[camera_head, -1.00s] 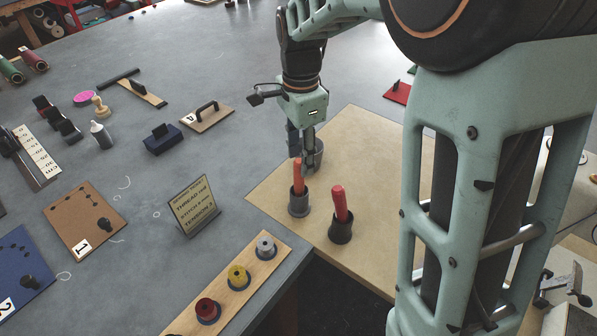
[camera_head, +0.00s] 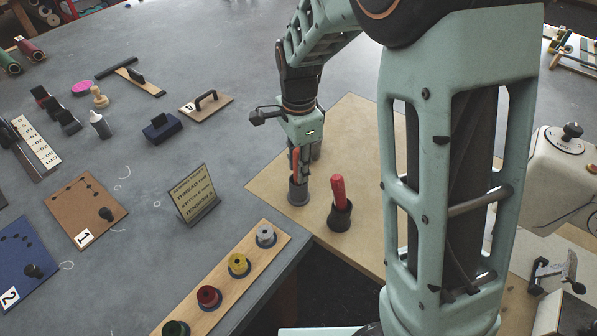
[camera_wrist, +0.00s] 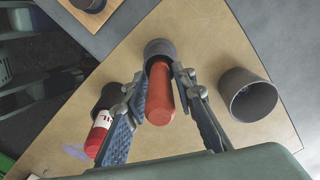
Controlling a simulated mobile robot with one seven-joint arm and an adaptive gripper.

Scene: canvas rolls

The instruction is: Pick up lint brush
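An upright orange-red handle (camera_head: 295,163), which I take to be the lint brush, stands in a grey cup (camera_head: 298,192) on the tan board. In the wrist view the handle (camera_wrist: 160,97) rises between the two fingers of my gripper (camera_wrist: 160,78), its lower end inside the cup (camera_wrist: 159,49). My gripper (camera_head: 305,160) is lowered around it, with fingers spread to both sides and small gaps showing. The brush's lower part is hidden in the cup.
A second red item (camera_head: 339,190) with a white label leans in a black cup (camera_head: 340,216) close by. A wider grey cup (camera_wrist: 247,94) stands on the other side. A sign (camera_head: 193,194) and a spool rack (camera_head: 222,282) are to the left.

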